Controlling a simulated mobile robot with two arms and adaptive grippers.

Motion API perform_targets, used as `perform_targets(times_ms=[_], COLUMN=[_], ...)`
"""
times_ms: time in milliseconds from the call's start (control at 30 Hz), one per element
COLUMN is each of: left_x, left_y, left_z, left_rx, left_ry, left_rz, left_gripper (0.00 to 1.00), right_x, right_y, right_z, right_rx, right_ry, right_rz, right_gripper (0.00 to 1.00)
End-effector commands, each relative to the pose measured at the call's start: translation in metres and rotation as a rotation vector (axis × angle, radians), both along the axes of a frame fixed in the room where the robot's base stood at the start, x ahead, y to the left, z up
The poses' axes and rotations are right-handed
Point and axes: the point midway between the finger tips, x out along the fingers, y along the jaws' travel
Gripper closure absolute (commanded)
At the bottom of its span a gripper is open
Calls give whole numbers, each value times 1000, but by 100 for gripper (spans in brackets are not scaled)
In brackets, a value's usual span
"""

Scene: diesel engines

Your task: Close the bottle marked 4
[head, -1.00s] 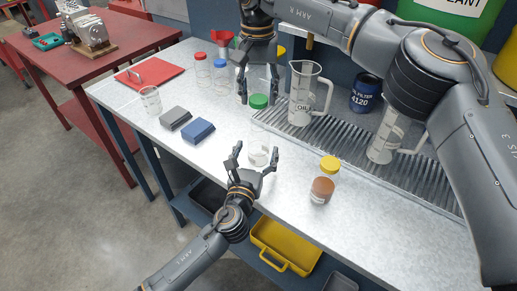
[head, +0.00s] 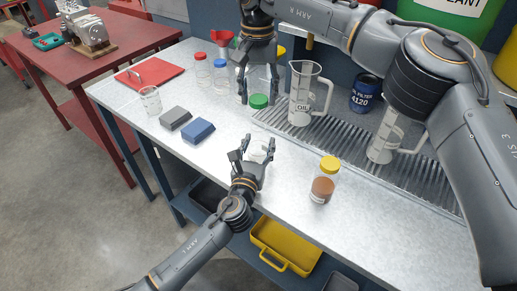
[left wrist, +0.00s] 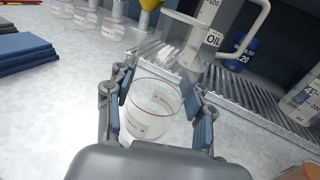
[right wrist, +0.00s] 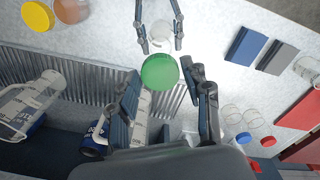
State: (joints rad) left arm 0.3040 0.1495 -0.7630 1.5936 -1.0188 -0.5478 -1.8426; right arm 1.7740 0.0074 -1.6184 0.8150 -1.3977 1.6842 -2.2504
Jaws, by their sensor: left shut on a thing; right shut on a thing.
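A clear open bottle (head: 259,151) stands on the bench near its front edge; its label shows in the left wrist view (left wrist: 150,110), too small to read for certain. My left gripper (head: 254,147) is shut on the bottle, one finger on each side. A green cap (head: 259,101) is held by my right gripper (head: 258,96), which is shut on it. The cap is apart from the bottle, towards the back of the bench. In the right wrist view the green cap (right wrist: 160,72) appears large, with my left gripper and the bottle (right wrist: 160,33) beyond it.
An oil jug (head: 303,95) stands behind, right of the cap, on a ribbed drain strip (head: 340,142). A yellow-capped jar (head: 324,182) stands to the right. Blue (head: 198,131) and grey (head: 175,118) blocks lie left. Red- and blue-capped bottles (head: 203,72) stand at back left.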

Motion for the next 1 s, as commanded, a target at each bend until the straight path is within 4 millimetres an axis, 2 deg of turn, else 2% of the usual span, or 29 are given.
perform_targets(times_ms=[167, 400, 500, 1000], left_x=[0, 0, 0, 0], left_y=[0, 0, 0, 0], left_z=[0, 0, 0, 0], left_rx=[0, 1, 0, 0], left_ry=[0, 0, 0, 0], left_rz=[0, 0, 0, 0], left_gripper=[100, 100, 100, 100], right_x=[0, -1, -1, -1], right_y=[0, 0, 0, 0], right_z=[-7, -42, -49, -50], right_rx=[-1, 1, 2, 2], right_ry=[1, 1, -2, -2], right_rz=[0, 0, 0, 0], right_gripper=[61, 61, 61, 61])
